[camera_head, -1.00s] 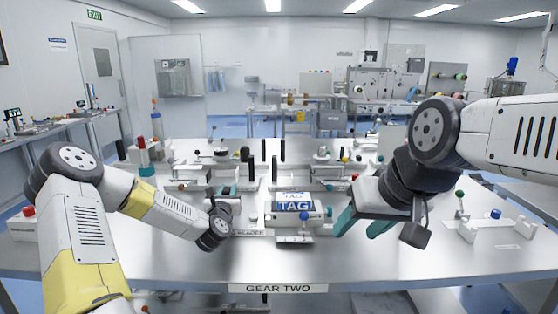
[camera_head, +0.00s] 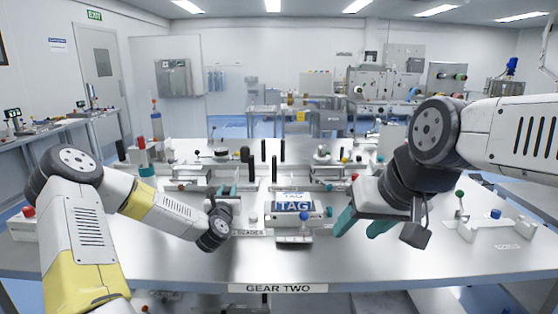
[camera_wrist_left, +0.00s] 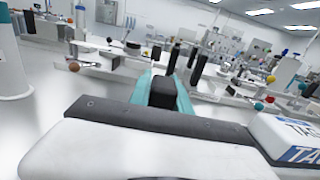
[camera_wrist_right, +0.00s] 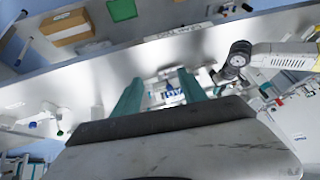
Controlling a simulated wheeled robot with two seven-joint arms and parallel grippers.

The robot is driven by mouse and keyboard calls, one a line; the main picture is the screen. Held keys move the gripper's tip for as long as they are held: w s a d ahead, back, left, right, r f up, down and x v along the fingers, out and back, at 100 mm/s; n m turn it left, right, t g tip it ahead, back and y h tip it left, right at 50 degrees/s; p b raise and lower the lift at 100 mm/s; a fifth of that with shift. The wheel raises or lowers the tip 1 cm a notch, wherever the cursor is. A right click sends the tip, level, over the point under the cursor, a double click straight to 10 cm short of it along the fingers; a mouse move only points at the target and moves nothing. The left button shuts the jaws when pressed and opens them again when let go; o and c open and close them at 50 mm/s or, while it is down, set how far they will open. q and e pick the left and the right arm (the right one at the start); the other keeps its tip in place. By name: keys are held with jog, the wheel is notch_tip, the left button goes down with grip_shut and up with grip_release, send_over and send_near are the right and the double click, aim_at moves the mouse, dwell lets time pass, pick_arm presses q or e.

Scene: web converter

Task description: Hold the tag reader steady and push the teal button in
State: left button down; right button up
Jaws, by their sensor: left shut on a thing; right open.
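The tag reader, a white box with a blue TAG label (camera_head: 293,206), sits at the middle of the bench. Its corner also shows at the right edge of the left wrist view (camera_wrist_left: 292,140). My left gripper (camera_head: 224,191) is left of the box; in the left wrist view its teal fingers (camera_wrist_left: 163,92) are shut on a black block (camera_wrist_left: 162,93). What that block belongs to is hidden. My right gripper (camera_head: 363,224) is open and empty, right of and apart from the box. The box shows beyond its spread fingers in the right wrist view (camera_wrist_right: 172,92). I cannot clearly make out a teal button.
A lever with a green knob (camera_head: 459,194) and a blue knob (camera_head: 495,213) are at the right. The front bench strip above the GEAR TWO label (camera_head: 278,288) is clear.

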jog(key=shift+c, duration=0.4)
jog(key=c, duration=0.4)
jog(key=shift+w+r, duration=0.2)
jog(key=shift+w, duration=0.2)
jog(key=c, duration=0.3)
jog(key=shift+g+y, duration=0.3)
jog(key=shift+g, duration=0.3)
jog(key=w, duration=0.3)
jog(key=w+d+r, duration=0.1)
jog(key=w, duration=0.4)
jog(key=shift+w+d+r, duration=0.2)
jog(key=shift+w+d, duration=0.05)
jog(key=shift+w, duration=0.05)
grip_shut()
jog(key=w+d+f+y, duration=0.1)
jog(key=w+d+f, duration=0.3)
jog(key=w, duration=0.4)
jog(key=w+d+f+y, duration=0.1)
jog(key=w+d+f, duration=0.3)
jog(key=w, duration=0.4)
jog(key=w+d+f+y, duration=0.1)
jog(key=w+d+f, duration=0.4)
jog(key=w, duration=0.4)
jog(key=shift+d+n, duration=0.4)
jog(key=shift+d, duration=0.05)
